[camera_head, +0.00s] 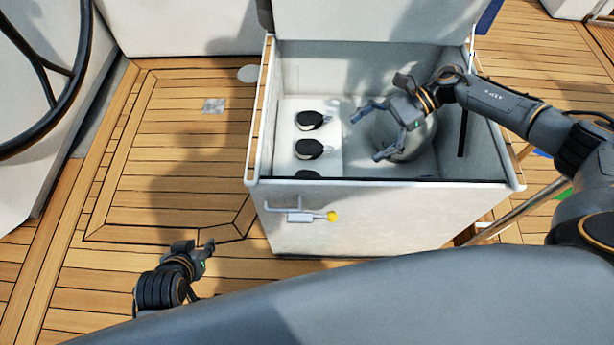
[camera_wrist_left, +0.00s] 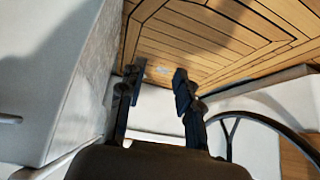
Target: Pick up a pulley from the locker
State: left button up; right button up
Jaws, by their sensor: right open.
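The white locker (camera_head: 390,215) stands open with its lid raised. Inside at the left, black-and-white pulleys sit in a column on a white surface: a far pulley (camera_head: 310,120), a middle pulley (camera_head: 309,148) and a near pulley (camera_head: 307,174) mostly hidden by the front wall. My right gripper (camera_head: 367,136) is open and empty over the locker, its fingers pointing left, to the right of the pulleys and apart from them. My left gripper (camera_head: 207,249) is outside, left of the locker's front. In the left wrist view its fingers (camera_wrist_left: 157,85) are apart with nothing between them.
A pale rounded object (camera_head: 408,143) lies in the locker behind my right gripper. A black steering wheel (camera_head: 62,95) is at the far left. Wooden deck (camera_head: 170,170) left of the locker is clear.

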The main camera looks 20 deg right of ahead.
jog(key=b, duration=0.4)
send_near(315, 178)
jog(key=x, duration=0.4)
jog(key=shift+s+a+r, duration=0.1)
jog(key=shift+a+r, duration=0.15)
jog(key=shift+r, duration=0.05)
jog(key=shift+a+f, duration=0.25)
jog(key=shift+a, duration=0.2)
pick_arm(q)
jog(key=w+d+r+t+h, duration=0.1)
jog(key=w+r+t, duration=0.2)
jog(key=r, duration=0.4)
jog(key=w+d+r+t, duration=0.1)
jog(key=w+r+t, duration=0.2)
jog(key=r, duration=0.5)
jog(key=shift+d+r+h+b, duration=0.15)
jog(key=shift+d+h+b, duration=0.1)
jog(key=shift+h+b, duration=0.2)
pick_arm(e)
jog(key=shift+x, duration=2.3)
jog(key=shift+d+f, duration=0.1)
jog(key=c, duration=1.7)
